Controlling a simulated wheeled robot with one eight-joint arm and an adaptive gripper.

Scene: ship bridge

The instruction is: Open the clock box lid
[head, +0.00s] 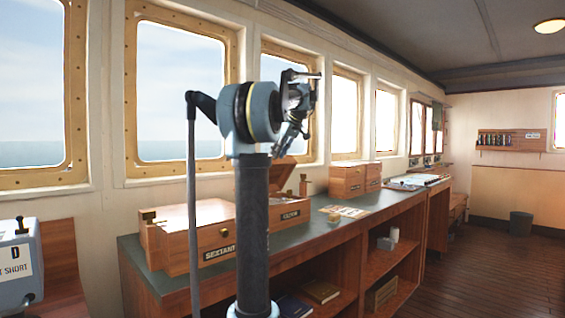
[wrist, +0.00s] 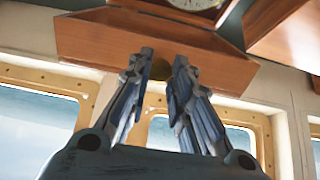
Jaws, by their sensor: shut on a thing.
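The clock box (head: 291,215), a wooden box with a dark label on its front, stands on the counter behind the sextant box. Its lid (head: 275,174) is raised and tilted, partly hidden by my arm. My gripper (head: 284,145) is above the lid, its fingers pointing down. In the wrist view my gripper (wrist: 163,57) has its fingertips at the edge of the wooden lid (wrist: 110,42), shut around a round brass knob (wrist: 160,68) that shows between them. Part of the white clock face (wrist: 195,4) shows past the lid.
The sextant box (head: 190,242) stands nearer me on the green counter (head: 160,280). More wooden boxes (head: 347,182) stand farther along it. Windows (head: 180,90) line the wall behind. The wooden floor (head: 480,270) is clear on the right.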

